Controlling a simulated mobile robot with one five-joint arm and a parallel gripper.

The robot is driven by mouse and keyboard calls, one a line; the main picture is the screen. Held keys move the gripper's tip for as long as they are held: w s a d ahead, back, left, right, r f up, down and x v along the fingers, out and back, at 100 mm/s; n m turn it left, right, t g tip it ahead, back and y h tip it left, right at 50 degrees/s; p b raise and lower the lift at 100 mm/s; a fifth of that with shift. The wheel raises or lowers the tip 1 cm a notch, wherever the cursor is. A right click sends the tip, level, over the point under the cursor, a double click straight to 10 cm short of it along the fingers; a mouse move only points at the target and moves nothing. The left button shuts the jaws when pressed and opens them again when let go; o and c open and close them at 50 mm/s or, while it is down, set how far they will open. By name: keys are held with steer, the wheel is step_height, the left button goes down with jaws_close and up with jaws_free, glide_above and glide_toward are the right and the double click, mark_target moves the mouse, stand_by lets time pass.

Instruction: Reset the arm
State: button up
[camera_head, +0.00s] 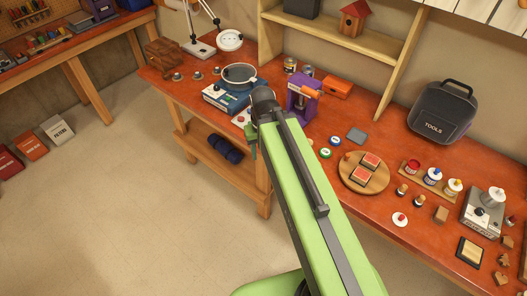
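My green arm (310,200) reaches up from the bottom of the head view, over the front edge of the red-brown workbench (380,211). It ends in a dark rounded joint (263,99) in front of a blue boxed device with a round pan on top (224,99). A small green part of mine shows just below and left of that joint. The fingers of my gripper are hidden behind the arm, and nothing held can be seen.
A purple press (303,92) stands close right of the arm's end. A round wooden board (364,185), a tool case (443,111) and several small items fill the bench's right side. Boxes (57,131) stand on the floor at left. The floor (120,210) left of the bench is open.

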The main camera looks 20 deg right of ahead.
step_height(320, 180, down, 10)
steer(key=b, duration=1)
steer(key=shift+d, duration=0.15)
steer(key=shift+w+f, duration=0.1)
steer(key=shift+c, duration=0.3)
steer(key=shift+c, duration=0.4)
